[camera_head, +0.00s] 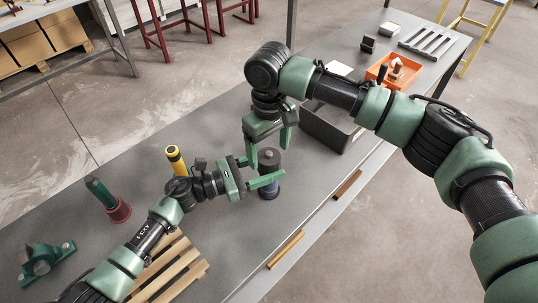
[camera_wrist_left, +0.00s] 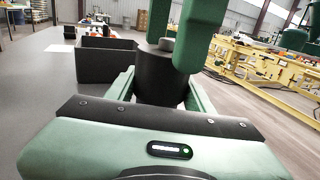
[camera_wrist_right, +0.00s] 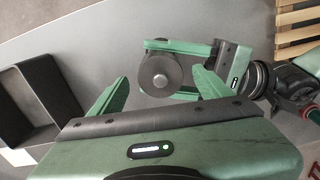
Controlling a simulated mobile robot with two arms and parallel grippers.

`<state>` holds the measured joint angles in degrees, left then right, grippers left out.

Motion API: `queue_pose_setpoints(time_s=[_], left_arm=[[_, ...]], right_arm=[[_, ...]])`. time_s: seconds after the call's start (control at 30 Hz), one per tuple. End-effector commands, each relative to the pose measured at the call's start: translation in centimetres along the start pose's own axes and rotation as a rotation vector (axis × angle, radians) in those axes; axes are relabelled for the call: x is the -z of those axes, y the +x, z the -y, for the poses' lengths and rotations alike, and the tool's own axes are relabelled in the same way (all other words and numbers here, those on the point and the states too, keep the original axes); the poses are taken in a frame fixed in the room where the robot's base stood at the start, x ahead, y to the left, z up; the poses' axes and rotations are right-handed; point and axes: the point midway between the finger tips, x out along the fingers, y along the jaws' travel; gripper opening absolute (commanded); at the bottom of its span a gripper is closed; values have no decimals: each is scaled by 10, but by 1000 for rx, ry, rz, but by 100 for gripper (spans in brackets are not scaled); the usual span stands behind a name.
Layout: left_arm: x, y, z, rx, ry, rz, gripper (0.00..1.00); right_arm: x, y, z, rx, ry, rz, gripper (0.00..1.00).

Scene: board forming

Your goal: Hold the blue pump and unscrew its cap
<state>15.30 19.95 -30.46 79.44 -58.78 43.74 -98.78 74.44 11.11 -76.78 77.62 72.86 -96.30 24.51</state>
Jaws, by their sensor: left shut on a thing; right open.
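The pump (camera_head: 269,188) stands upright on the grey table. Its lower body looks dark blue, and its cap (camera_head: 269,158) is dark grey with a small knob on top. My left gripper (camera_head: 267,171) is shut on the pump from the side, with one finger on each side. The pump also shows between its fingers in the left wrist view (camera_wrist_left: 162,85). My right gripper (camera_head: 270,145) points down above the cap and is open. In the right wrist view the round cap top (camera_wrist_right: 160,74) lies between and beyond its fingers. The gap to the cap is hard to judge.
A dark open box (camera_head: 330,128) stands right of the pump. An orange tray (camera_head: 394,72) is further back. A yellow-and-black cylinder (camera_head: 176,160), a red-and-green part (camera_head: 107,200) and a wooden pallet (camera_head: 170,268) lie to the left. The table's front edge is close to the pump.

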Motion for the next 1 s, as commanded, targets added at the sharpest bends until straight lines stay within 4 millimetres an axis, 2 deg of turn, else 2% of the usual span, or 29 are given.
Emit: queue_pose_setpoints(time_s=[0.2,0.23,0.3,0.33,0.7,0.77,1.0], left_arm=[[0,0,0,0,0,0,0],[0,0,0,0,0,0,55],[0,0,0,0,0,0,75],[0,0,0,0,0,0,78],[2,-4,0,0,0,-1,78],[3,-11,0,0,0,0,78],[5,-52,0,-1,1,-3,78]], right_arm=[[0,-2,0,0,0,0,78],[0,-2,0,0,0,0,78],[0,-2,0,0,0,0,78],[0,-2,0,0,0,0,78],[0,2,0,0,0,0,78],[0,5,0,0,0,0,78],[0,23,0,0,0,0,78]])
